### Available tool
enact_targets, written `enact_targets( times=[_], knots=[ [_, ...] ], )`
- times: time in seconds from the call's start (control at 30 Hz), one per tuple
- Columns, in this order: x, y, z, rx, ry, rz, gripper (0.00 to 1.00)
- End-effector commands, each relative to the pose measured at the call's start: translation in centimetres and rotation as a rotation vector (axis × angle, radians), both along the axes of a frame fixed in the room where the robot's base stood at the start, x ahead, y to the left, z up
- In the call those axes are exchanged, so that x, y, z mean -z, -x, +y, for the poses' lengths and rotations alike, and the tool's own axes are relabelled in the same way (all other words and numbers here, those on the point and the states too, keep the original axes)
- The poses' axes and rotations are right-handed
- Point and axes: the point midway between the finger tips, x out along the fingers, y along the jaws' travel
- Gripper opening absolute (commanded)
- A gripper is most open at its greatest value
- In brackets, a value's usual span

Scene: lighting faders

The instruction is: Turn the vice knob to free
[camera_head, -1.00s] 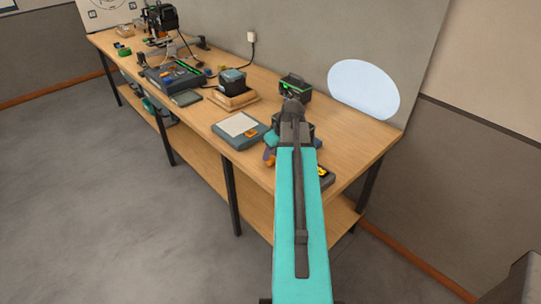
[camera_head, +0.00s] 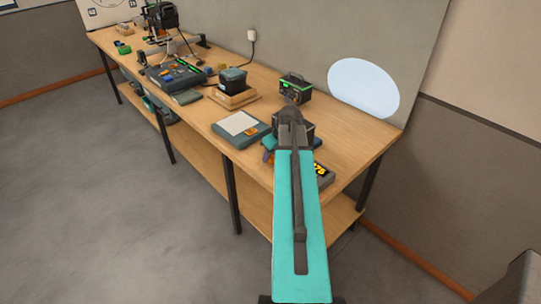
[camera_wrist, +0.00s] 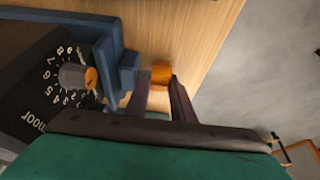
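In the wrist view, the blue vice (camera_wrist: 105,35) stands at the upper left, holding a black box with a numbered dial (camera_wrist: 45,95). The orange vice knob (camera_wrist: 161,74) is at the vice's right side, over the wood bench top. My gripper (camera_wrist: 160,80) has its two dark fingers apart, one on each side of the knob, with the tips close to its edges. I see no clear grip on it.
A grey knob with an orange face (camera_wrist: 77,76) sits on the dial. On the bench (camera_head: 355,150) in the head view are a flat device with a pale panel (camera_head: 240,125), a green-lit box (camera_head: 295,88) and a yellow-digit display (camera_head: 321,170). The bench's right end is clear.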

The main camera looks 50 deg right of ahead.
Motion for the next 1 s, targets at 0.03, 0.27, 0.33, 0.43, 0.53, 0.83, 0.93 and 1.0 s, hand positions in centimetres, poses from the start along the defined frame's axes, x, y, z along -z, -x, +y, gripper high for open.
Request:
enact_targets(
  times=[0.03,0.27,0.33,0.43,0.53,0.83,0.93,1.0],
  knots=[
    [-0.1,0.0,-0.2,0.003,0.007,0.001,0.0],
    [-0.2,-0.1,0.0,0.002,0.005,0.026,0.0],
    [-0.2,-0.2,-0.1,0.001,0.005,0.045,0.0],
    [-0.3,-0.3,-0.1,0.002,0.002,0.081,0.0],
    [-0.3,-0.5,-0.2,0.001,-0.001,0.128,0.0],
    [-0.3,-0.9,-0.3,0.001,-0.013,0.3,0.0],
    [-0.2,-1.0,-0.3,0.001,-0.017,0.358,0.0],
    [-0.1,-1.1,-0.3,0.0,-0.019,0.395,0.0]
  ],
)
